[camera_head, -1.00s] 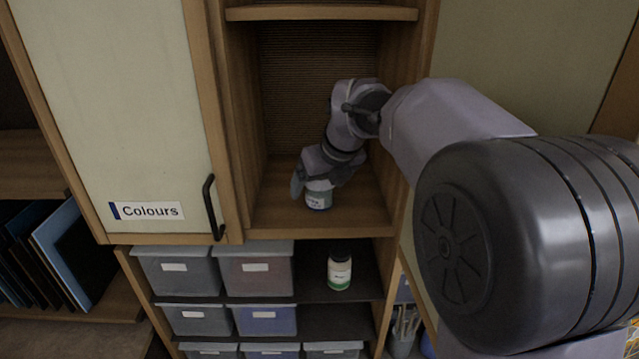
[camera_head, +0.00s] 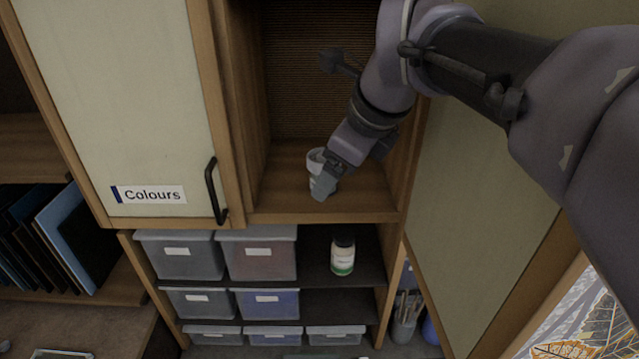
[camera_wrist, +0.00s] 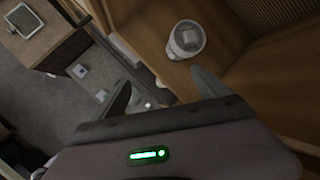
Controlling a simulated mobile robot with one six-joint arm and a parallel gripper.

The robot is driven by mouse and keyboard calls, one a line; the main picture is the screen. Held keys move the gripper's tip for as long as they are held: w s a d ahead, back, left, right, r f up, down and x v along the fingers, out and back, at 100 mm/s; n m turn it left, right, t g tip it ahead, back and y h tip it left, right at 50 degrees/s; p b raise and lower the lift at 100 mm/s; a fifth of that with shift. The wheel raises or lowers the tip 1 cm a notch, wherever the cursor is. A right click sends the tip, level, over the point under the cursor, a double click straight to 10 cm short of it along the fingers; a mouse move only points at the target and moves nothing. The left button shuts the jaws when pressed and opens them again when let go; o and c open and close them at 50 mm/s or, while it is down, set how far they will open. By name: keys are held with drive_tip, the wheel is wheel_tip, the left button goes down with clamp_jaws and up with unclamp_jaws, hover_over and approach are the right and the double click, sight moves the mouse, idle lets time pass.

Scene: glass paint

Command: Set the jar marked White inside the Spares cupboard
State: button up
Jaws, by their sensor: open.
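A small pale jar with a grey-white lid (camera_head: 316,160) stands upright on the floor of an open cupboard compartment (camera_head: 270,205). It also shows in the wrist view (camera_wrist: 186,38), just beyond my fingertips and apart from them. Its label is too small to read. My gripper (camera_head: 324,186) is open and empty, in front of the jar and partly hiding it. Its two fingers show spread in the wrist view (camera_wrist: 163,88). A second jar, with a dark lid and green base (camera_head: 342,256), stands on the shelf below. No Spares sign is readable.
A closed door marked Colours (camera_head: 150,194) with a black handle is left of the open compartment. Lidded grey bins (camera_head: 180,255) fill the lower shelves. An open pale door panel (camera_head: 480,220) stands close on the right, near my arm.

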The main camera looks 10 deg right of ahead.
drive_tip(key=s+a+f+n, duration=0.1)
drive_tip(key=s+f+n, duration=0.5)
drive_tip(key=s+n, duration=0.4)
drive_tip(key=s+a+f+n, duration=0.2)
drive_tip(key=s+f+n, duration=0.5)
drive_tip(key=s+n, duration=0.4)
drive_tip(key=shift+a+f+n, duration=0.3)
drive_tip(key=shift+n, duration=0.2)
